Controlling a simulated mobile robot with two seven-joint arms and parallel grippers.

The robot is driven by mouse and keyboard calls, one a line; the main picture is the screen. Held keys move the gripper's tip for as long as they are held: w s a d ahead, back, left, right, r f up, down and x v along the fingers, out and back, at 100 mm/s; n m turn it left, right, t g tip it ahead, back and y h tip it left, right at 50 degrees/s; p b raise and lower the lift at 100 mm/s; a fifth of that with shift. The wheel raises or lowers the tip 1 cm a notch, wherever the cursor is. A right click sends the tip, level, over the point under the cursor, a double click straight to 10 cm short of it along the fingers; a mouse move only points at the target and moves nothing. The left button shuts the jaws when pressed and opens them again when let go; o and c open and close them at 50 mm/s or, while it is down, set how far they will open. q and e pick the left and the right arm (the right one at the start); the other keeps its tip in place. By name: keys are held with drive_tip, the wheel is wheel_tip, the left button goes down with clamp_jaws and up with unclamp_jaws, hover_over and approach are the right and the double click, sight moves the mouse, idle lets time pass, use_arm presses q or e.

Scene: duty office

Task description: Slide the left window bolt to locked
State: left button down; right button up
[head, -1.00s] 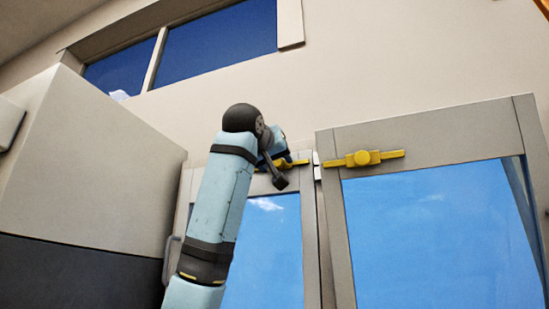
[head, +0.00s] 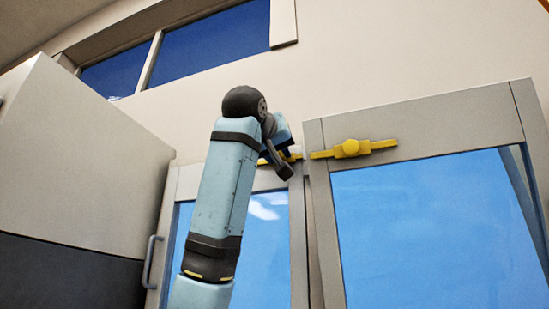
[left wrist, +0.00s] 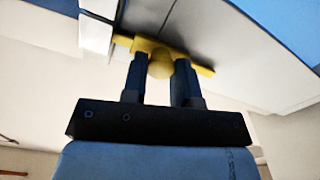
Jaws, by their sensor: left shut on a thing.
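The left window bolt (head: 295,157) is yellow and sits on the top rail of the left window, mostly hidden behind my left arm in the head view. In the left wrist view its bar and round knob (left wrist: 160,66) show clearly. My left gripper (left wrist: 161,71) is shut on the knob, one dark finger on each side of it. In the head view the gripper (head: 282,158) is partly hidden by my own wrist. The bolt's right end is close to the gap between the two windows. My right gripper is not in view.
The right window has a similar yellow bolt (head: 352,148) on its top rail, reaching the left edge of its frame. A large beige and dark cabinet (head: 80,170) stands at the left. A grey handle (head: 151,262) is low on the left window's frame.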

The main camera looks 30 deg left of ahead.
use_arm(q)
drive_tip(key=shift+d, duration=0.1)
drive_tip(key=c, duration=1.2)
unclamp_jaws()
drive_tip(key=o, duration=0.3)
drive_tip(key=shift+d, duration=0.25)
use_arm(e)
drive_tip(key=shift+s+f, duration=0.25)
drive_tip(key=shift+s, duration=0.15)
use_arm(q)
drive_tip(key=shift+s+f+b, duration=0.1)
drive_tip(key=shift+s+b, duration=0.25)
drive_tip(key=shift+s, duration=0.15)
drive_tip(key=shift+d+b+v, duration=0.1)
drive_tip(key=shift+b+v, duration=0.95)
drive_tip(key=shift+v, duration=2.15)
drive_tip(key=shift+d+b+v, duration=0.15)
drive_tip(key=shift+b+v, duration=0.9)
drive_tip(key=shift+v, duration=2.15)
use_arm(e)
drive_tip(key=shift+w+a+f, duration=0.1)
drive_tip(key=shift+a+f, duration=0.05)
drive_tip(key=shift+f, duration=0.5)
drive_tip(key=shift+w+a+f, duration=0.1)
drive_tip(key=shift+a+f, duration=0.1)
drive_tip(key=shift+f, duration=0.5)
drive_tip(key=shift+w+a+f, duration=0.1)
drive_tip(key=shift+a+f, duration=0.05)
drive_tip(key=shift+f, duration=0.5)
